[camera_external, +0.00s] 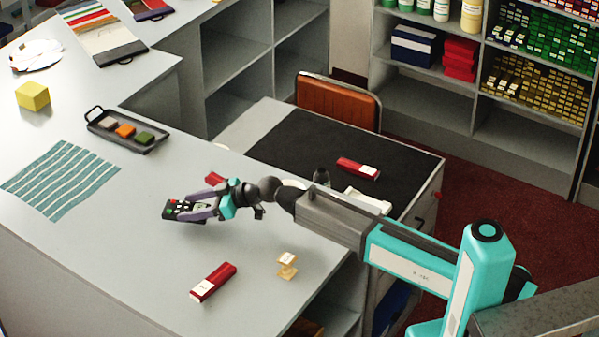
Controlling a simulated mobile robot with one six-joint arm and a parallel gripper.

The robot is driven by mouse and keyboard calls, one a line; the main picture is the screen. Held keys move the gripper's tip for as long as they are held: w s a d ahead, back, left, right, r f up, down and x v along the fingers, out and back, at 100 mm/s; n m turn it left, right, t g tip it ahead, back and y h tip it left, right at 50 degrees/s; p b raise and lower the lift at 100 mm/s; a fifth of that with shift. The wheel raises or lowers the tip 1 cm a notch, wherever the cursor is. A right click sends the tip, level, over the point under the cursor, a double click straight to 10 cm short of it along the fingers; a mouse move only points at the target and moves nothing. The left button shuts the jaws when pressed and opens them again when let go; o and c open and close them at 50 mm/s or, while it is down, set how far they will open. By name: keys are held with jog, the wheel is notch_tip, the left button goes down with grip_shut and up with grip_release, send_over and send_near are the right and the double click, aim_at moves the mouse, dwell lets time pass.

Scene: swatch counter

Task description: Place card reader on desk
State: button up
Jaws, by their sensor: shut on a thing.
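My gripper (203,206) is shut on the card reader (179,210), a dark handheld device with coloured keys and a small screen. It holds the reader above the grey counter (120,260), left of the desk. The height above the counter is hard to judge. The desk (290,130) has a dark top and stands to the right of the counter, behind my arm. On it lie a red and white box (357,169) and a white item partly hidden by my arm.
On the counter are a red box (213,283), a small wooden stand (287,265), a striped teal cloth (62,178), a black tray (127,132) with coloured blocks and a yellow cube (33,96). An orange chair (338,100) stands behind the desk. The desk's upper left part is clear.

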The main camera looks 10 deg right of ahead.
jog(key=shift+f+p, duration=0.4)
jog(key=shift+f, duration=0.95)
jog(key=shift+f, duration=0.15)
jog(key=o, duration=1.4)
jog(key=shift+d+r, duration=0.1)
jog(key=shift+r, duration=0.1)
jog(key=b+v, duration=0.3)
jog(key=v, duration=0.7)
jog(key=shift+s+d, duration=0.2)
jog(key=shift+s, duration=0.05)
jog(key=shift+s+d+r, duration=0.15)
jog(key=shift+d+r, duration=0.2)
jog(key=shift+d, duration=0.2)
jog(key=shift+o, duration=0.4)
